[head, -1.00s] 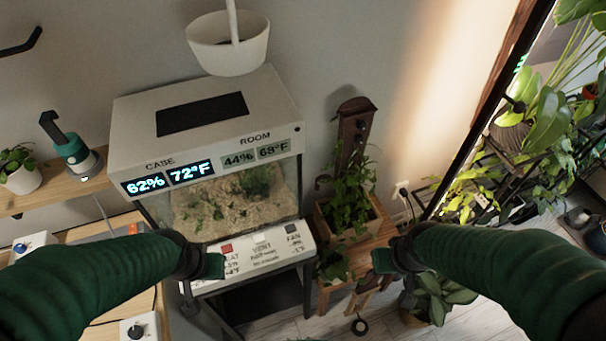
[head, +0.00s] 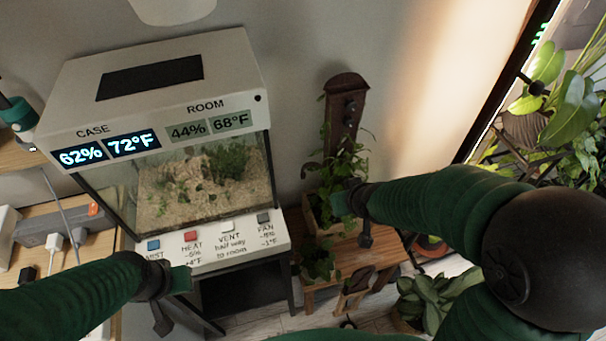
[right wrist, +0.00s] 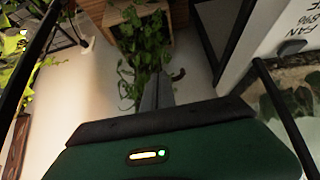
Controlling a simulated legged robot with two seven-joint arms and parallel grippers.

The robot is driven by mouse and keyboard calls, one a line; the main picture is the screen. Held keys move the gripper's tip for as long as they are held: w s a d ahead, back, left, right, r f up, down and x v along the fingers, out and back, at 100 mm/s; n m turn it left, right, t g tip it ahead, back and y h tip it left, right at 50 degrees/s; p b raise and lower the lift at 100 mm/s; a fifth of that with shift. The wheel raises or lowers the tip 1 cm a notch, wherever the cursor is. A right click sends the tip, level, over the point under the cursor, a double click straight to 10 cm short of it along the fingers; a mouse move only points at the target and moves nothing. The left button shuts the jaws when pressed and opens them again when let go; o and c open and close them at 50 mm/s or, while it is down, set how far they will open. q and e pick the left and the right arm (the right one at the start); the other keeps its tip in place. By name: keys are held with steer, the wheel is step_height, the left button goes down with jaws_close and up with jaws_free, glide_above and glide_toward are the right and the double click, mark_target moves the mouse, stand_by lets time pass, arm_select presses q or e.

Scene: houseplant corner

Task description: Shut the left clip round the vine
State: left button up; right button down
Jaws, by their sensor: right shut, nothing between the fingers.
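The leafy green vine (head: 338,172) grows from a wooden planter (head: 322,222) up a dark brown board (head: 343,112). A small dark curved piece, which looks like the left clip (head: 309,170), sticks out left of the board. My right gripper (head: 365,238) is in front of the planter, shut and empty. Its fingers (right wrist: 157,92) point toward the vine in the right wrist view, apart from the clip. My left gripper (head: 162,322) is low at left, away from the vine; its fingers are unclear.
A glass case (head: 205,180) with a control panel stands left of the planter. The planter rests on a wooden bench (head: 345,258). A broad-leaved plant (head: 435,298) stands at lower right, and more plants fill the window side.

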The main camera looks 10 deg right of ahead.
steer(key=w+a+f+n+t+y+b, duration=0.1)
steer(key=w+f+t+b, duration=0.1)
steer(key=w+b, duration=0.4)
steer(key=w+a+f+n+t+y+b, duration=0.1)
steer(key=w+a+f+t+y+b, duration=0.1)
steer(key=w+t+b, duration=0.3)
steer(key=b+x, duration=0.2)
steer(key=b, duration=0.1)
steer(key=shift+f, duration=0.3)
